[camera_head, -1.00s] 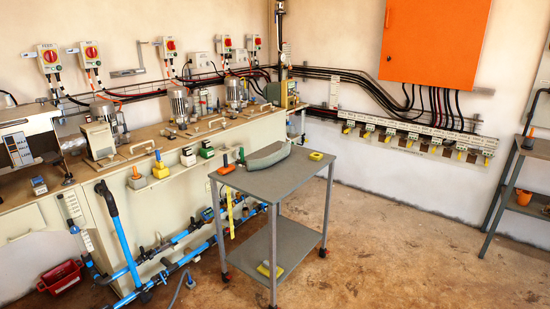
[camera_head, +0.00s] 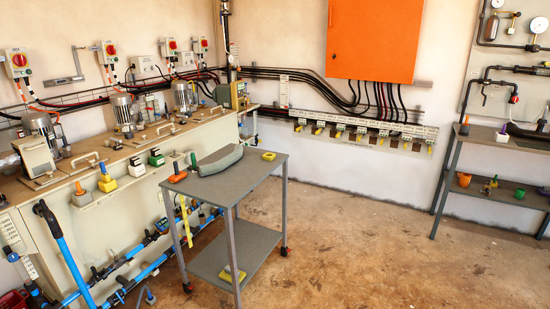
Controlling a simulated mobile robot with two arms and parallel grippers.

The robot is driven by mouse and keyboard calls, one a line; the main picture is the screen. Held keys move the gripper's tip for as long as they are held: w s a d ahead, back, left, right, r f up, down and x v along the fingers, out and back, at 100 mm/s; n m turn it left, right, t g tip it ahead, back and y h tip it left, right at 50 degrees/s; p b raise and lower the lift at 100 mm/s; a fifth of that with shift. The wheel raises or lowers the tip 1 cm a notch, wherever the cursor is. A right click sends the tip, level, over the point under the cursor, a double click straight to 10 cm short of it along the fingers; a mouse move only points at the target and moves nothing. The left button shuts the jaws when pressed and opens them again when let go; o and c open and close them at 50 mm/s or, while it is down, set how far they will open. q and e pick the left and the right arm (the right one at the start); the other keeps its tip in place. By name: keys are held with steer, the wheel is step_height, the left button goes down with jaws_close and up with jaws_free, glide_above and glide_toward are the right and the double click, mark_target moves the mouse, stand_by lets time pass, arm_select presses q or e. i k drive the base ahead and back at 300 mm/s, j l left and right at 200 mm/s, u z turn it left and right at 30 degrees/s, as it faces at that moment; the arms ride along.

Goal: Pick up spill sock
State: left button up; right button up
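A grey-green, curved, sausage-shaped roll that looks like the spill sock (camera_head: 220,160) lies on the top of a grey two-level cart (camera_head: 228,188). It lies along the far left part of the cart top, beside an orange-and-green object (camera_head: 178,173) and a small yellow object (camera_head: 269,156). Neither of my grippers shows in the head view.
A long bench (camera_head: 120,160) with motors runs along the left wall, with blue pipes (camera_head: 75,265) low in front of it. A grey shelf table (camera_head: 490,135) stands at the right. The brown floor (camera_head: 350,255) right of the cart is clear.

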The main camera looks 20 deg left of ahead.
mark_target(214, 167)
steer(key=i+j+z, duration=0.35)
steer(key=j, duration=0.45)
steer(key=j+z, duration=0.35)
steer(key=j, duration=0.45)
steer(key=i+j+z, duration=0.1)
steer(key=j+z, duration=0.2)
steer(key=j, duration=0.6)
